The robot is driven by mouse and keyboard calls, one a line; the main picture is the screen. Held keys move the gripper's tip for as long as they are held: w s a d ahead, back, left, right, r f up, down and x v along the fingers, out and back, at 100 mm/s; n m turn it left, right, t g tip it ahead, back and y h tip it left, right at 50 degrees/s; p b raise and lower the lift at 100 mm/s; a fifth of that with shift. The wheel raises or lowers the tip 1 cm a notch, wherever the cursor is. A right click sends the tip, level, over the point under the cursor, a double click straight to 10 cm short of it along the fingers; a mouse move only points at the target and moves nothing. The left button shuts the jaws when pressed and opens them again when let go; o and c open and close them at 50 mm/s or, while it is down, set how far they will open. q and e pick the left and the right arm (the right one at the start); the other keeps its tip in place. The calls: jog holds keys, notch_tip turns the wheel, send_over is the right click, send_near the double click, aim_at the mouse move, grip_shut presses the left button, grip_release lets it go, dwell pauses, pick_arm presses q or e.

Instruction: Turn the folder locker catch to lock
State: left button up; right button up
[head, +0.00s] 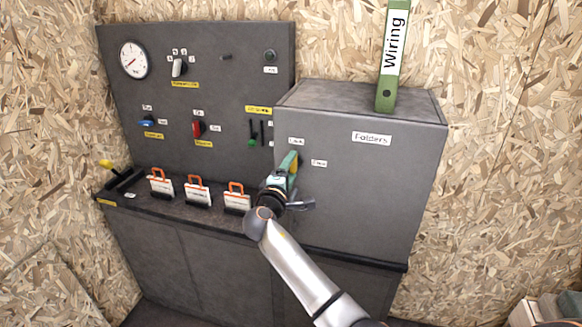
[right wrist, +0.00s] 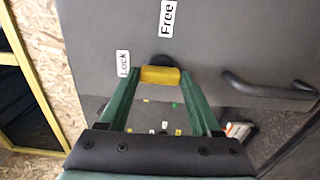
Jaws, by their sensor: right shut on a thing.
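The grey folder locker (head: 360,190) stands on the right of the bench, with a "Folders" label on its door. Its yellow catch (head: 289,160) is near the door's left edge, roughly upright, below the "Lock" label (head: 297,141). The "Free" label (head: 319,163) is to its right. My right gripper (head: 286,172) is at the catch. In the right wrist view the yellow catch (right wrist: 160,76) lies between the two green fingers, which are shut on it. The gripper hides part of the catch in the head view. My left gripper is not in view.
A dark handle (right wrist: 268,92) sticks out of the door close to the catch. A green "Wiring" binder (head: 388,75) stands on the locker. A switch panel (head: 225,90) is to the left.

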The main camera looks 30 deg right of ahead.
jog(key=o, duration=1.4)
